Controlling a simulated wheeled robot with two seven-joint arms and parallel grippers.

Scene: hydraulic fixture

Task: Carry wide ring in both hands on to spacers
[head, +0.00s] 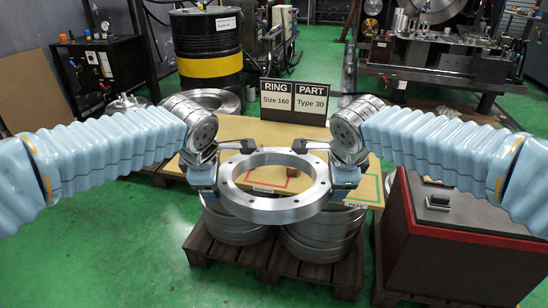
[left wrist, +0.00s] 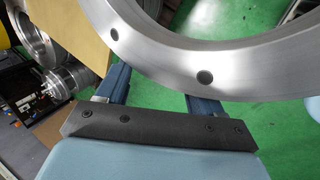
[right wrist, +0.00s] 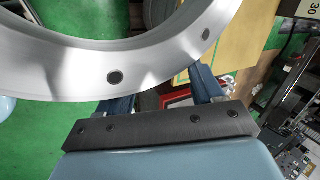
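The wide ring (head: 234,197) is a flat grey metal ring with bolt holes, held level between my two arms above stacked discs. Its rim also shows in the left wrist view (left wrist: 160,55) and in the right wrist view (right wrist: 75,70). My left gripper (head: 208,180) is at the ring's left side, and my right gripper (head: 343,178) at its right side. In the wrist views, the blue fingers of each gripper stand apart and run beneath the rim, which hides their tips. I cannot make out the spacers with certainty.
A wooden table (head: 245,128) with red and green outlines lies behind the ring. A sign (head: 294,102) reads "RING Size 160, PART Type 30". Disc stacks (head: 322,240) stand on a pallet (head: 215,250) below. A dark red-sided cabinet (head: 440,260) is at right, a black barrel (head: 207,45) behind.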

